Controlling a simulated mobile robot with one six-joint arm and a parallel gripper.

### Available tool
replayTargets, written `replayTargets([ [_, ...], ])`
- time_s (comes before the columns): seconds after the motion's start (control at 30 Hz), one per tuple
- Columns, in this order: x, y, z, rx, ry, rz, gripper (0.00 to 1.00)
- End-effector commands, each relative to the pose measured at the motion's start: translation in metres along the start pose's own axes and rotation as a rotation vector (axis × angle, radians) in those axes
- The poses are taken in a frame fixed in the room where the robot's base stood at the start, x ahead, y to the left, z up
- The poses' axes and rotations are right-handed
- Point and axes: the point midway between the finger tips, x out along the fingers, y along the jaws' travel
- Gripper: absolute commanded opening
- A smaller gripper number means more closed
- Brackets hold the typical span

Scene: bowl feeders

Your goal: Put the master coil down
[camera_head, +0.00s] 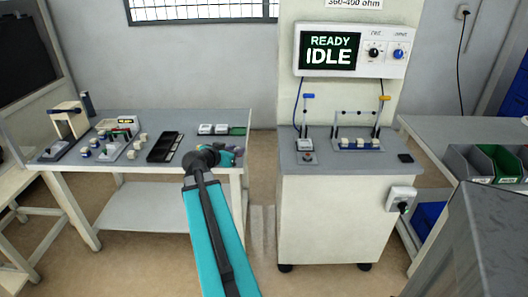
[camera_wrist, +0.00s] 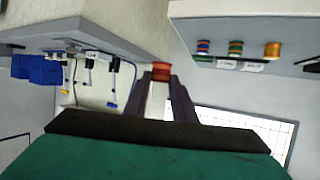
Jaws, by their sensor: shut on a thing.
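In the wrist view, my gripper (camera_wrist: 160,84) has its two dark fingers closed on a coil (camera_wrist: 163,70) with an orange-red winding, held at the fingertips. I take this to be the master coil; no label on it is readable. In the camera_head view, my gripper (camera_head: 230,154) is near the right end of the left table (camera_head: 210,116), in front of its edge. The held coil cannot be made out clearly there. The wrist view is steeply turned, so the coil's height above any surface is hard to tell.
Several coils, including an orange one (camera_wrist: 203,46) and a green one (camera_wrist: 236,48), are on a surface with small labels. A black tray (camera_head: 165,147) lies on the left table. A white cabinet (camera_head: 335,215) with test clips stands to the right, below a display reading "READY IDLE" (camera_head: 330,50).

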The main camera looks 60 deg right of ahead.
Motion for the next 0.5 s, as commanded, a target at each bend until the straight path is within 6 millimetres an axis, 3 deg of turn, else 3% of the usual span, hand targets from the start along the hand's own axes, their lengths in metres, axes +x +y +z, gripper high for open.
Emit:
replayTargets([
  [0.1,-0.029,-0.045,0.009,-0.044,0.000,-0.111,0.00],
  [0.5,-0.138,-0.173,0.039,-0.191,0.001,-0.467,0.00],
])
